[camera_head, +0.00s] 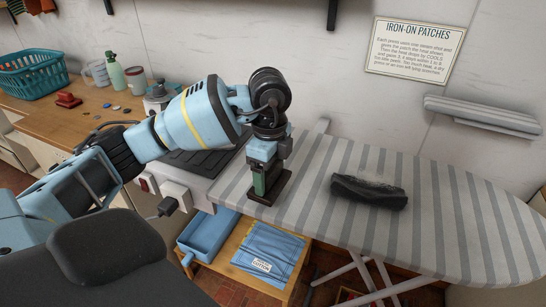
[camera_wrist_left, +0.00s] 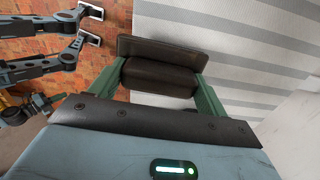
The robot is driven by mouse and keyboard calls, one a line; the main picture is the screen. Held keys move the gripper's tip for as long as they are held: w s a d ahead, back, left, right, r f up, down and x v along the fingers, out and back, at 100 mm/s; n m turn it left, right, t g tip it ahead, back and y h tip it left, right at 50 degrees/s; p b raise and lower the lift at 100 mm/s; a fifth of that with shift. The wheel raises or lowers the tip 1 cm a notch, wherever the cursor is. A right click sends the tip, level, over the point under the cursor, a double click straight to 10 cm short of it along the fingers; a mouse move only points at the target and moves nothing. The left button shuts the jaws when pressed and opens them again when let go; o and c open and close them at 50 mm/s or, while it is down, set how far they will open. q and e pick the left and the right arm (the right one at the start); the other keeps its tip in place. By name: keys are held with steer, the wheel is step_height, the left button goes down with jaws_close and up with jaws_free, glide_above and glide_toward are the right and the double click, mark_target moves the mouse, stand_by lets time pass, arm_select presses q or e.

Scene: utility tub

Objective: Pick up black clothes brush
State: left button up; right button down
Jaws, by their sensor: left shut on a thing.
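A black, fuzzy-topped brush-like thing (camera_head: 368,193) lies on the striped ironing board (camera_head: 450,215) in the head view, right of my left gripper and apart from it. My left gripper (camera_head: 262,182) points down over the left end of the board. It is shut on a dark brown block with a wider flat base (camera_head: 268,192). In the left wrist view, this block (camera_wrist_left: 160,78) sits between the green fingers of my left gripper (camera_wrist_left: 166,90). I cannot tell whether its base touches the board. My right gripper is not seen.
A wooden counter (camera_head: 40,112) at the left holds a teal basket (camera_head: 33,75), a green bottle (camera_head: 115,72) and cups. Below the board stand a blue tray (camera_head: 207,235) and folded blue cloth (camera_head: 268,250). The board's right part is clear.

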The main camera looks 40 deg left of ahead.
arm_select(q)
steer(key=s+d, duration=0.3)
steer(key=s, duration=0.3)
steer(key=shift+s+d+r, duration=0.3)
steer(key=shift+s+r, duration=0.05)
